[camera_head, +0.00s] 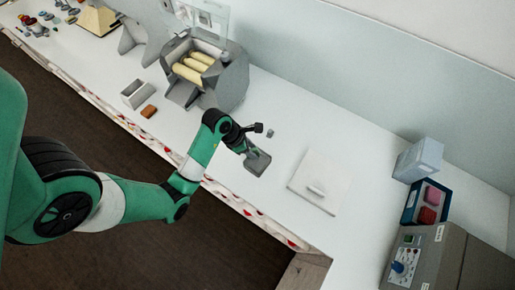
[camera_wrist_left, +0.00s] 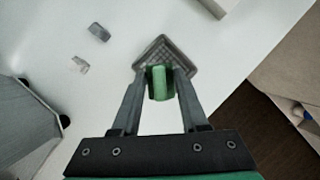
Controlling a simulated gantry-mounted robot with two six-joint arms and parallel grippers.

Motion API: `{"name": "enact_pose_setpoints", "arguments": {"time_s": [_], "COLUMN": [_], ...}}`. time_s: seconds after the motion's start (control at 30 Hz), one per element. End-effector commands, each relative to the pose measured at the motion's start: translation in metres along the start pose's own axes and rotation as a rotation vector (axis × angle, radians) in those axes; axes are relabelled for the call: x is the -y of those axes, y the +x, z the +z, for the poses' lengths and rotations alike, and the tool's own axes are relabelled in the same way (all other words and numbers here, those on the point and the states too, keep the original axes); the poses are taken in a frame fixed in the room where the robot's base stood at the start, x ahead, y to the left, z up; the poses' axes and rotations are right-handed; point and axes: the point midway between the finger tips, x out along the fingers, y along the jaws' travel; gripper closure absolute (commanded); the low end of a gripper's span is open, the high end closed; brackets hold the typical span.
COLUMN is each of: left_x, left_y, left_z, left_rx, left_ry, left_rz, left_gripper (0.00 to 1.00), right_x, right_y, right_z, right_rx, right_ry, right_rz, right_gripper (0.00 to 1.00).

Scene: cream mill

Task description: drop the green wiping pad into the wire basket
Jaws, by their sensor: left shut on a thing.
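The green wiping pad (camera_wrist_left: 160,83) is clamped between the two fingers of my left gripper in the left wrist view. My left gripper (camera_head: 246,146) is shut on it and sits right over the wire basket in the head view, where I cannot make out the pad. The wire basket (camera_wrist_left: 153,48) is a small grey mesh tray, seen just beyond the fingertips and partly hidden by pad and fingers. It also shows in the head view (camera_head: 257,164), on the white counter near the front edge. I cannot tell whether the pad touches it. My right gripper is not in view.
A white board with a handle (camera_head: 317,184) lies right of the basket. A grey bin with yellow rolls (camera_head: 207,68) stands behind left. An orange-brown block (camera_head: 148,111) lies left. A blue tray (camera_head: 411,204) and a control unit (camera_head: 424,256) stand at right.

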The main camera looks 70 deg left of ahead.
Motion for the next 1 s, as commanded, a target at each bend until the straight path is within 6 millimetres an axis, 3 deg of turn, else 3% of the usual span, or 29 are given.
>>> {"name": "enact_pose_setpoints", "arguments": {"time_s": [0.03,0.2,0.57,0.67,0.97,1.0], "left_x": [0.0,0.0,0.0,-0.001,-0.001,0.0], "left_y": [0.0,0.0,-0.006,-0.021,-0.096,-0.105], "left_z": [0.0,0.0,0.001,0.002,0.002,0.003], "left_rx": [0.0,0.0,0.001,0.002,0.003,0.0], "left_ry": [0.0,0.0,0.0,-0.001,-0.001,-0.002], "left_rz": [0.0,0.0,0.001,0.002,0.004,0.0], "left_gripper": [0.51,0.21,0.21,0.21,0.21,0.21], "right_x": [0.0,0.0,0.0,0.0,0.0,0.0], "right_y": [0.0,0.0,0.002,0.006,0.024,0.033], "right_z": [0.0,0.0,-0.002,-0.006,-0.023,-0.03], "right_rx": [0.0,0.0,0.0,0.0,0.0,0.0], "right_ry": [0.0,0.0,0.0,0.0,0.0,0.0], "right_rz": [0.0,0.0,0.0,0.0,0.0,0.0], "right_gripper": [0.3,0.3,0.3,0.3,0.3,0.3]}}
